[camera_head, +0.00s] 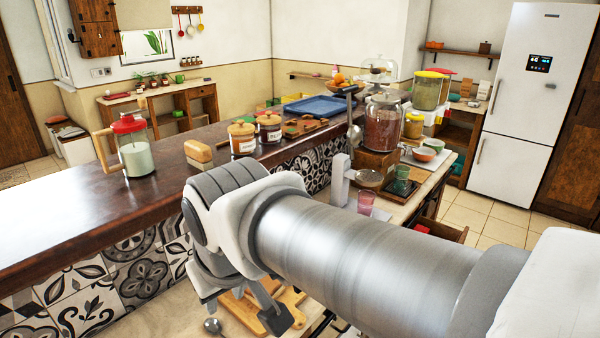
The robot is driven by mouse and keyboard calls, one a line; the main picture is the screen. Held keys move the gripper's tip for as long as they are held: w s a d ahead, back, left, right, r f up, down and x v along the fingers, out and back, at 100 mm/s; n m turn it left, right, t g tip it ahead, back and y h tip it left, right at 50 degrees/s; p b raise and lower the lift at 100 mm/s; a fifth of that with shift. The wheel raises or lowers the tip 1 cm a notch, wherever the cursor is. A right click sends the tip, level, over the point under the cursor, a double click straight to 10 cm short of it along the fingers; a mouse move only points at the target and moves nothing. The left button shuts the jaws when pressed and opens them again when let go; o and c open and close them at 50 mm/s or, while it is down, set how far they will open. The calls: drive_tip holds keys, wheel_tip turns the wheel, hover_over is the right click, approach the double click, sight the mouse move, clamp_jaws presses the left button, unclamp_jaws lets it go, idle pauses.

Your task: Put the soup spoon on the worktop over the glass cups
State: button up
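A pink glass cup (366,202) and a green glass cup (402,173) stand on the lower counter right of centre, beyond my arm. The raised dark wooden worktop (60,222) runs along the left and back.
Wooden boards (290,298) lie beside my gripper. The raised worktop holds a red-lidded jug (133,150), a wooden block (198,153), jars (242,138) and a blue tray (317,107). A large jar (383,125) stands behind the cups. The raised worktop's left end is clear.

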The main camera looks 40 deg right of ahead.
drive_tip(key=shift+s+a+r+t+y, duration=0.15)
drive_tip(key=shift+s, duration=0.55)
drive_tip(key=shift+s+a+r+t+y, duration=0.1)
drive_tip(key=shift+s+r+t+y, duration=0.05)
drive_tip(key=shift+s, duration=0.5)
drive_tip(key=shift+d, duration=0.15)
